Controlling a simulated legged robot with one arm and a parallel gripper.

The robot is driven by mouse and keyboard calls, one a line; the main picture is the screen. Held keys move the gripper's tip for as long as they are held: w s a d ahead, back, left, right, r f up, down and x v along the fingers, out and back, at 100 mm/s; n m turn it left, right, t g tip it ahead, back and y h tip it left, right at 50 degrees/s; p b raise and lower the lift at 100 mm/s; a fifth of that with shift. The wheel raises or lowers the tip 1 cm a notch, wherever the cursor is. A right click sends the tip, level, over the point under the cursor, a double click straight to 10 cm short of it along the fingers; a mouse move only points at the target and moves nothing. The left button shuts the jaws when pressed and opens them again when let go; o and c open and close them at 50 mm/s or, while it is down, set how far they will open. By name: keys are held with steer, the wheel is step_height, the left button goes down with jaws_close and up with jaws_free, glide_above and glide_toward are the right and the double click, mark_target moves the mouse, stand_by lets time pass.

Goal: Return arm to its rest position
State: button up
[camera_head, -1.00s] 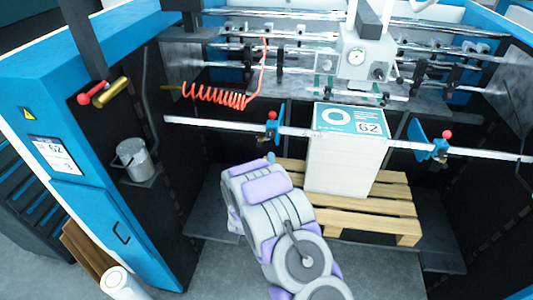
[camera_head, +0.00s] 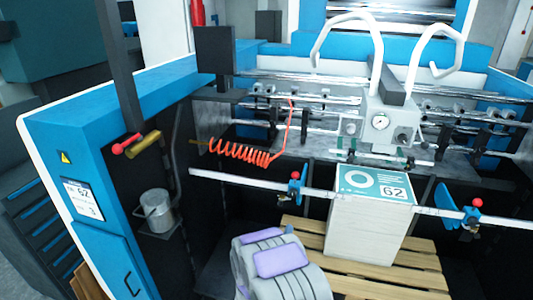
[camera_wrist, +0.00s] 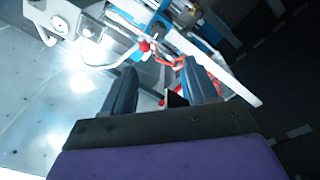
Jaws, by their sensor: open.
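My arm, grey and lilac, shows at the bottom middle of the head view, in front of the pallet. My gripper (camera_wrist: 160,92) shows in the wrist view with its two dark fingers apart and nothing between them. The gripper's tips do not show in the head view. Beyond the fingers in the wrist view are a red knob (camera_wrist: 144,46) and a white bar, out of reach of the fingertips as far as I can tell.
A white stack (camera_head: 368,228) with a teal top sheet marked 62 stands on a wooden pallet (camera_head: 405,262). A metal bar (camera_head: 240,180) with blue clamps (camera_head: 297,188) crosses in front. A red coiled hose (camera_head: 240,152) hangs behind it. A metal can (camera_head: 157,211) sits at the left.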

steer(key=s+a+r+m+g+y+b, duration=0.2)
steer(key=s+g+y+b, duration=0.15)
steer(key=s+g, duration=0.35)
steer(key=s+a+r+m+g+y+b, duration=0.1)
steer(key=s+r+g+y+b, duration=0.2)
steer(key=s, duration=0.5)
steer(key=s+d+r+m+g+b, duration=0.1)
steer(key=s+d+g, duration=0.3)
steer(key=s, duration=1.3)
steer(key=s+d+r+m+g+b, duration=0.1)
steer(key=s+d+g+b, duration=0.2)
steer(key=s, duration=1.4)
steer(key=d+g, duration=0.1)
steer(key=g, duration=0.1)
steer(key=shift+d+m+g+h, duration=0.3)
steer(key=shift+d+h, duration=0.05)
steer(key=shift+d, duration=0.05)
